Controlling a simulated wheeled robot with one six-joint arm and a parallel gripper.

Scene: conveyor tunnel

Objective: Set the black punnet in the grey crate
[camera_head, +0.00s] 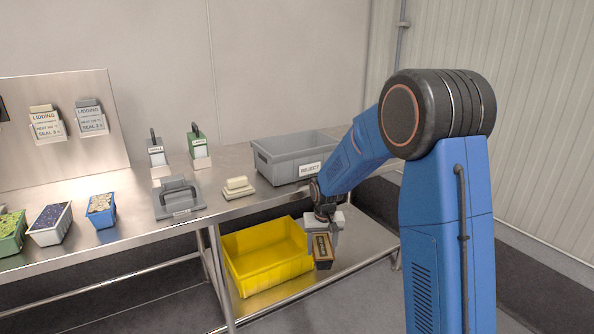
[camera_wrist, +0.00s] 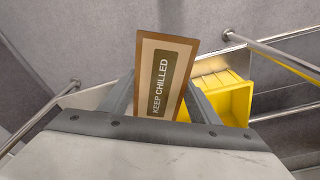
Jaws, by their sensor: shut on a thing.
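My gripper (camera_wrist: 160,115) is shut on a brown-edged box (camera_wrist: 165,72) with a tan face and a dark label reading KEEP CHILLED. In the head view the held box (camera_head: 322,250) hangs tilted below my wrist, in front of the bench and right of the yellow bin. Its far side is hidden, and I cannot tell whether it is the black punnet; no other black punnet shows. The grey crate (camera_head: 275,170), labelled REJECT, stands on the bench's right part, behind and above my gripper. My arm overlaps its right end, and its floor is hidden.
A yellow bin (camera_head: 262,280) sits on the lower shelf under the bench (camera_head: 135,240). Left of the crate are a cream stack (camera_head: 237,187), a grey handled plate (camera_head: 178,200) and a blue tray (camera_head: 101,209). Other filled trays stand further left.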

